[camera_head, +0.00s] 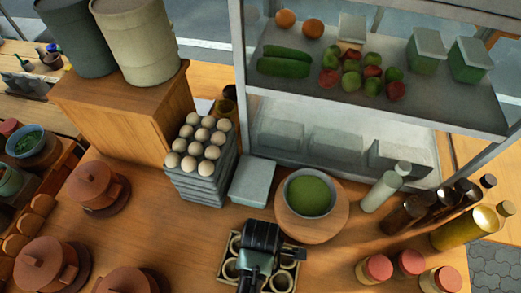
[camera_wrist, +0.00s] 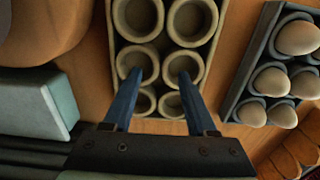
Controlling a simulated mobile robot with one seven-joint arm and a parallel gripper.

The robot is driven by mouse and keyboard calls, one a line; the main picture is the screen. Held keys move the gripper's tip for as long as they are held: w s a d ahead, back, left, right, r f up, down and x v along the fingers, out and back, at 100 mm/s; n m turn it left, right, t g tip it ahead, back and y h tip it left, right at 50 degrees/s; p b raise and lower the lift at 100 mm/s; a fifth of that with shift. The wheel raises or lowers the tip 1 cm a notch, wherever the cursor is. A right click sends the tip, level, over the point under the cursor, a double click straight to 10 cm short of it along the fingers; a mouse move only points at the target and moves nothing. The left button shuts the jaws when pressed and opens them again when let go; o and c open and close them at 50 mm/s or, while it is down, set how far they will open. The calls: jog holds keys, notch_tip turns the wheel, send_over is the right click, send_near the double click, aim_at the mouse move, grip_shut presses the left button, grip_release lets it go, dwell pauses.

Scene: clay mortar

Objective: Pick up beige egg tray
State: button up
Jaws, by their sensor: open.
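The beige egg tray (camera_wrist: 166,45) has round empty cups in two columns and lies on the wooden counter. In the head view the beige egg tray (camera_head: 284,281) is at bottom centre, partly hidden by my arm. My gripper (camera_wrist: 159,75) is open, with its two blue fingers apart over the middle cups. Nothing is held between the fingers. I cannot tell how far the fingertips are above the tray. In the head view my gripper (camera_head: 262,240) covers the middle of the tray, and its fingertips are hidden.
A stack of grey trays with eggs (camera_head: 204,180) stands up and left. A pale lidded box (camera_head: 252,181) and a green-filled bowl (camera_head: 309,195) on a round board are behind. Red-lidded jars (camera_head: 376,269) stand right, brown pots (camera_head: 94,186) left. Some counter left of the tray is clear.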

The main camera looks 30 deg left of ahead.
jog(key=shift+f, duration=1.45)
grip_shut()
